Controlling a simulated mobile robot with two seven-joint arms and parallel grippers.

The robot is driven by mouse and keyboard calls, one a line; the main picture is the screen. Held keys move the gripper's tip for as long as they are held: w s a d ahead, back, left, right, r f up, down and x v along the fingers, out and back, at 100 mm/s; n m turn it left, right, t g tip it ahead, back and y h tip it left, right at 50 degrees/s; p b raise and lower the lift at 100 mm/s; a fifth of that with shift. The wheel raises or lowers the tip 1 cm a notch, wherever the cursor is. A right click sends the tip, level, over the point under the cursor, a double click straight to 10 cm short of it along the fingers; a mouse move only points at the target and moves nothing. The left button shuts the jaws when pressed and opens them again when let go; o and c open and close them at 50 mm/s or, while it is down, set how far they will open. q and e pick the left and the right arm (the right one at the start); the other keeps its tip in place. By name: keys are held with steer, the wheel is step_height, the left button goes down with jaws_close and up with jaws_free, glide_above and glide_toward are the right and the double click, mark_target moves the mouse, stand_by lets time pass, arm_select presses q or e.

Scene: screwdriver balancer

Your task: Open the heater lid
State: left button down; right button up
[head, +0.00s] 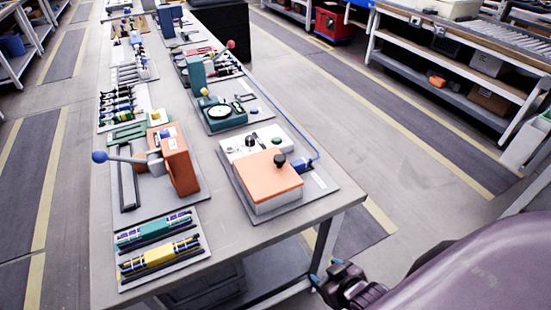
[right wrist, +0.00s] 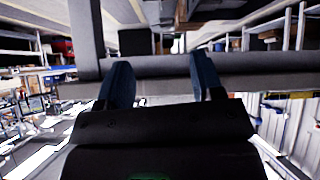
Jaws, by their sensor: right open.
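The heater (head: 270,196) is a white box on a grey base plate near the front right corner of the workbench in the head view. Its orange lid (head: 262,180) lies flat and closed on top. A black knob (head: 280,160) stands at the lid's back right corner. My right gripper (head: 318,281) is low at the bottom of the head view, beside the bench's front right edge and apart from the heater. In the right wrist view its two blue fingers (right wrist: 160,80) are spread with nothing between them. My left gripper does not show.
The workbench (head: 235,243) carries an orange lever press (head: 176,160) on the left, screwdriver-like tools (head: 158,243) at the front and a green dial device (head: 221,113) behind the heater. The aisle floor to the right is clear. Shelves (head: 460,85) stand beyond it.

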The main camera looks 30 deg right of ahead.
steer(key=w+a+r+n+t+p, duration=0.1)
steer(key=w+a+r+n+t, duration=0.25)
steer(key=w+r, duration=0.6)
steer(key=w+a+r+n+t+p, duration=0.15)
steer(key=w+r+n+t, duration=0.35)
steer(key=r, duration=0.8)
steer(key=w+a+r+n+g+y, duration=0.2)
steer(key=w+a+r+n+y, duration=0.15)
steer(key=a+n+y, duration=0.35)
steer(key=w+a+r+n+g+y, duration=0.2)
steer(key=a+r+n+y, duration=0.3)
steer(key=n+y, duration=0.4)
steer(key=n+g+h, duration=1.4)
steer(key=n+h, duration=0.2)
steer(key=n, duration=0.3)
glide_toward(280, 157)
step_height(280, 157, down, 9)
steer(key=shift+w+d+f+b, duration=0.1)
steer(key=shift+f+b, duration=0.05)
steer(key=shift+b, duration=0.5)
